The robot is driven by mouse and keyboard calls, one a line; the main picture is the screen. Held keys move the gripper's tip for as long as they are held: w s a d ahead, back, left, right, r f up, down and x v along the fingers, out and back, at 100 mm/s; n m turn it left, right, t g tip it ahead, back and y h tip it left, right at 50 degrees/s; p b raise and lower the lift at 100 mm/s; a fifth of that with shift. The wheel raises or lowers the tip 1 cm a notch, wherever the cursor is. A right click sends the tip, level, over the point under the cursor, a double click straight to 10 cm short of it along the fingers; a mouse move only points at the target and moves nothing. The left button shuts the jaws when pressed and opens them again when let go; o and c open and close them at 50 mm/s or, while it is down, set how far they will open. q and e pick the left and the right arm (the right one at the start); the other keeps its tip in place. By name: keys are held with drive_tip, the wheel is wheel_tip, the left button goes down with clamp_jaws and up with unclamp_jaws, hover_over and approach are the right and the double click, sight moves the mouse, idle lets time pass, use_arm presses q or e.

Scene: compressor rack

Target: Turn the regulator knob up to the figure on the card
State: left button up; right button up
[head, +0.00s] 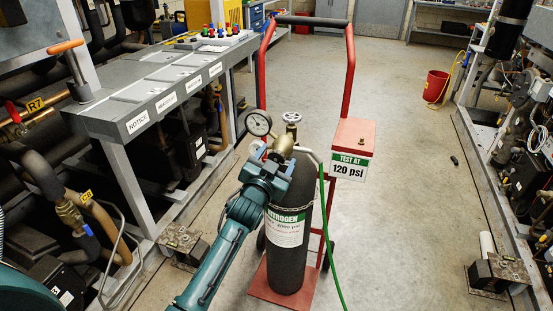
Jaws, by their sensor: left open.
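A dark nitrogen cylinder (290,262) stands upright on a red trolley. Its brass regulator (283,146) is at the top, with a round white-faced gauge (258,123) on the left. The gauge reading is too small to tell. The card (349,166) on the trolley's red box reads "TEST AT 120 psi". My left gripper (271,161) is open, just in front of and below the regulator. The regulator knob is not clearly visible; my gripper covers that area. I cannot tell whether the jaws touch it. My right gripper is out of view.
A pale handwheel (292,117) tops the cylinder. A green hose (331,255) hangs down its right side. The trolley's red handle frame (350,75) rises behind. A grey bench (150,90) with notice labels is on the left.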

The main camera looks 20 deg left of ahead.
use_arm(q)
drive_tip(key=shift+w, duration=0.3)
drive_tip(key=shift+c, duration=0.6)
drive_tip(key=c, duration=0.9)
drive_tip(key=shift+m, duration=0.7)
drive_tip(key=o, duration=1)
